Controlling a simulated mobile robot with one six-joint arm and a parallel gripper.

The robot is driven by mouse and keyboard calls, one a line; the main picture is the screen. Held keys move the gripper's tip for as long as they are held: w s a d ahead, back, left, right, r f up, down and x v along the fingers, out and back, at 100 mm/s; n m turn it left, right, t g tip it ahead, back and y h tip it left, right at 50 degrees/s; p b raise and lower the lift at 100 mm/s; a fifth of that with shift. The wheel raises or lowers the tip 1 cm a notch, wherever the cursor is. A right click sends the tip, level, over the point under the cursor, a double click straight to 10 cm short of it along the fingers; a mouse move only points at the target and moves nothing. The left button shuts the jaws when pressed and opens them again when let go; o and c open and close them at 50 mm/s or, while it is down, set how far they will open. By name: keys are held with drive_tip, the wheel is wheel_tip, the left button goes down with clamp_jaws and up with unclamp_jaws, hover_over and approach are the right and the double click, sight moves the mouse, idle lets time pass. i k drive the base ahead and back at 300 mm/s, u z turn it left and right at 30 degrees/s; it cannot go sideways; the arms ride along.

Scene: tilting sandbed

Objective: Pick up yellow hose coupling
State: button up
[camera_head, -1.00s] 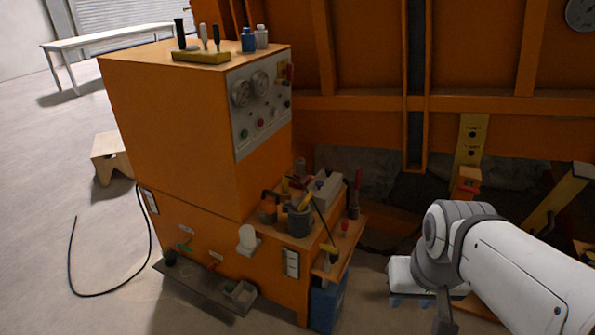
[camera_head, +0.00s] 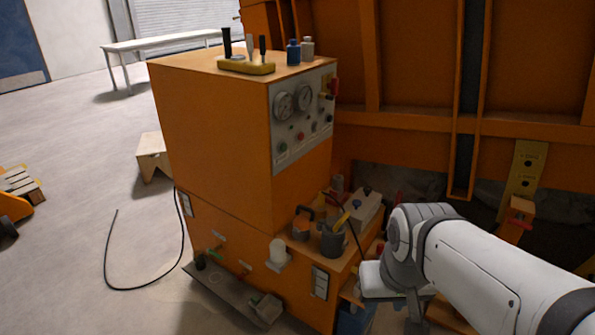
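I cannot clearly make out a yellow hose coupling. A small yellow piece (camera_head: 341,221) sticks up from a dark grey cup (camera_head: 333,242) on the side shelf of the orange cabinet; it is too small to identify. My white arm enters from the right and bends down at its grey joint, right of that shelf. My gripper's fingers do not show; they are hidden or below the picture. My arm covers part of the shelf's right side.
The orange cabinet (camera_head: 215,140) carries a yellow tool block (camera_head: 246,66) and two bottles on top. A low tray (camera_head: 232,293) is at its foot. A black hose (camera_head: 146,289) and a wooden step (camera_head: 153,153) are on the left floor, with open floor around them.

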sight(321, 196)
drive_tip(key=u, duration=0.35)
drive_tip(key=i, duration=1.25)
drive_tip(key=z, duration=0.4)
